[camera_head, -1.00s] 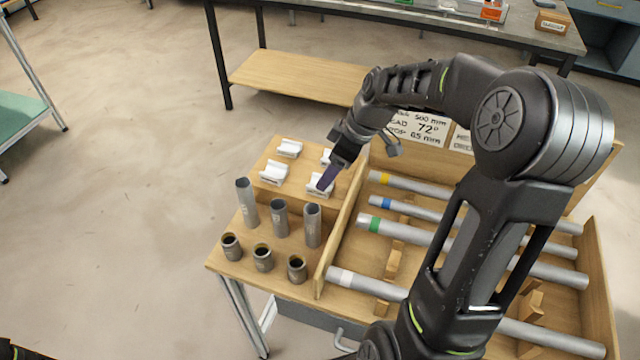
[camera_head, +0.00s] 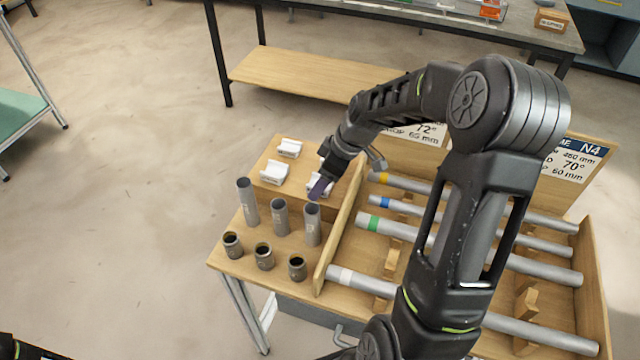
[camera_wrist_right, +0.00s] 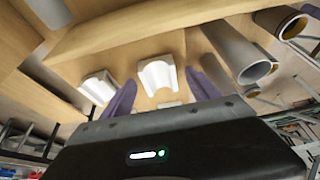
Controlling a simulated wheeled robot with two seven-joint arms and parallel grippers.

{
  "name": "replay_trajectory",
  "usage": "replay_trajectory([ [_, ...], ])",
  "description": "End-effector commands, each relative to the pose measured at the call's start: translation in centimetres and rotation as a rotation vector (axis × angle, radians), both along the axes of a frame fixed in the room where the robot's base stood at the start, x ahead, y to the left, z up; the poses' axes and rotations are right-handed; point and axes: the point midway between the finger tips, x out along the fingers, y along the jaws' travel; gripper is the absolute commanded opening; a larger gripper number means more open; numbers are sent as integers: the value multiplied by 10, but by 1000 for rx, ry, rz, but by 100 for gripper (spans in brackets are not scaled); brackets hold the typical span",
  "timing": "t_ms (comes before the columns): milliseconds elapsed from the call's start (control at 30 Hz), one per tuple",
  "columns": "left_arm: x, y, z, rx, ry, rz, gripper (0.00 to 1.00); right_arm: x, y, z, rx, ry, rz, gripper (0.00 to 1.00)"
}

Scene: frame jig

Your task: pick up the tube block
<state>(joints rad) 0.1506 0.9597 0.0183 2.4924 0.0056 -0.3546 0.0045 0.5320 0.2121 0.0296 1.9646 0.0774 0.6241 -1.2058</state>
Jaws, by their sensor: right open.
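Several white blocks with grooved tops, which look like the tube blocks, stand on the raised wooden board. In the head view one is at the back (camera_head: 289,148), one at the left (camera_head: 274,172), and one (camera_head: 327,187) is partly hidden by my right gripper (camera_head: 319,189). In the right wrist view my right gripper (camera_wrist_right: 160,96) is open, its purple fingers apart, with a white block (camera_wrist_right: 158,75) showing between and beyond them. I cannot tell whether they touch it. Another white block (camera_wrist_right: 98,88) is beside the left finger. My left gripper is not in view.
Three upright grey tubes (camera_head: 280,217) and three short dark cups (camera_head: 264,257) stand in front of the board. A wooden divider (camera_head: 340,230) separates them from a tray of long banded tubes (camera_head: 400,232) on the right. Open floor lies left.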

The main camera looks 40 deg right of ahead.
Motion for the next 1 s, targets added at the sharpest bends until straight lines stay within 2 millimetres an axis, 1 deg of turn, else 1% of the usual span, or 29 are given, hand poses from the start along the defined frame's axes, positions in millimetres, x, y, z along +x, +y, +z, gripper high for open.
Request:
replay_trajectory([
  [333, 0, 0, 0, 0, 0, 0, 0, 0, 0, 0, 0, 0, 0, 69],
  [1000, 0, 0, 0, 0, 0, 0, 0, 0, 0, 0, 0, 0, 0, 14],
])
